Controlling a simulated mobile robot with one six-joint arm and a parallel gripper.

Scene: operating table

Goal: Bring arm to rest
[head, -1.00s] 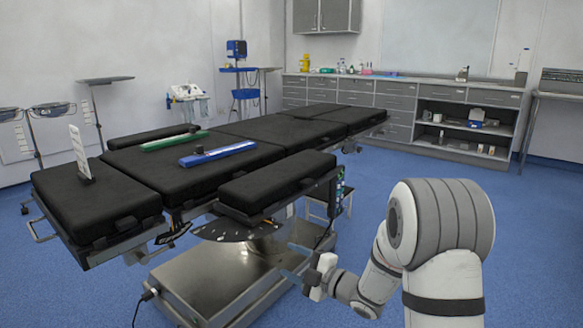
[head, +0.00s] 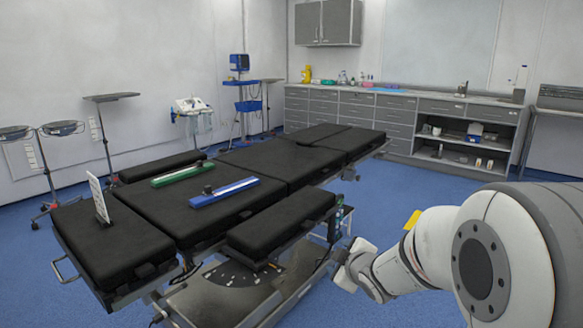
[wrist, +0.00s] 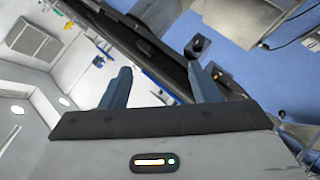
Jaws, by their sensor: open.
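My gripper (wrist: 159,68) is open and empty in the wrist view, its two blue-grey fingers apart with nothing between them. In the head view my arm is at the lower right, its end near the right side of the black operating table (head: 262,160); the fingers cannot be made out there. A green bar (head: 183,174) and a blue bar (head: 224,192) lie on the table top. A white upright plate with holes (head: 99,199) stands on the near left section.
The table's grey metal base (head: 215,305) is left of my arm's end. Grey cabinets (head: 395,120) with open shelves line the back wall. Small stands (head: 112,97) are at the left. Blue floor (head: 405,190) is clear between table and cabinets.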

